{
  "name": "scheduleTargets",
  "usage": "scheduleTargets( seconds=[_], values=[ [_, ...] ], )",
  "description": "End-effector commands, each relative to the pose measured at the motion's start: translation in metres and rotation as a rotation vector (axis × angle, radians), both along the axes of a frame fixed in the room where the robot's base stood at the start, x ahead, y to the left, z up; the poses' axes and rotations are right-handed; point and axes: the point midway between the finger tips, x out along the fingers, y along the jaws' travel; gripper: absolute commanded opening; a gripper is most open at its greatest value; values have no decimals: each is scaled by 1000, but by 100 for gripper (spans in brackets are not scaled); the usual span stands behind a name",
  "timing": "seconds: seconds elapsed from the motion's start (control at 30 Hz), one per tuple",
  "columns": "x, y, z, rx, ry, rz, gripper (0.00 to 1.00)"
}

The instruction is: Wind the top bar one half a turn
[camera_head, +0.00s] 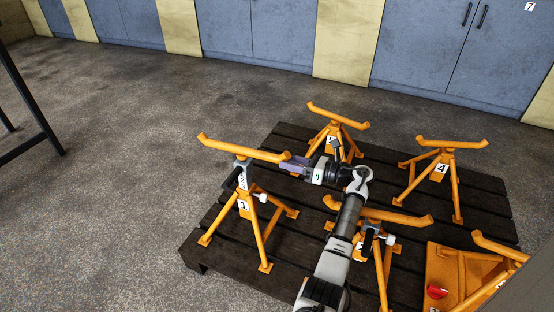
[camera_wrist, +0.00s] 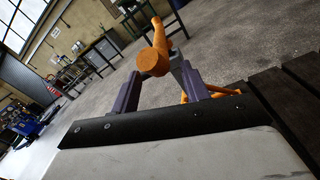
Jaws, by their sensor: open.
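The stand marked 1 (camera_head: 244,206) is orange and stands at the left of the dark pallet. Its top bar (camera_head: 235,147) is a long orange bar with upturned ends, lying across the stand's head. My gripper (camera_head: 290,165) is at the bar's right end, with its purple fingers apart. In the wrist view the bar's round end (camera_wrist: 153,62) shows between the open fingers of my gripper (camera_wrist: 158,78), or just beyond them; I cannot tell whether they touch it. A dark handle (camera_head: 231,179) sticks out at the stand's collar.
The slatted pallet (camera_head: 215,240) carries several similar orange stands, including one behind my gripper (camera_head: 335,140), one marked 4 (camera_head: 440,168) and one beside my arm (camera_head: 385,215). An orange box with a red knob (camera_head: 437,291) is at the lower right.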

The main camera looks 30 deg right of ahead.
Motion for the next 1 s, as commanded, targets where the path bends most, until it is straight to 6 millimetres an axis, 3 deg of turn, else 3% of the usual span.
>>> scheduleTargets(
  seconds=[0.2, 0.4, 1.0],
  values=[
    [-36, -32, -1, 0, 1, -2, 46],
    [-54, -48, -1, -1, 1, 1, 46],
    [-57, -51, -1, 0, 1, 1, 46]
  ],
)
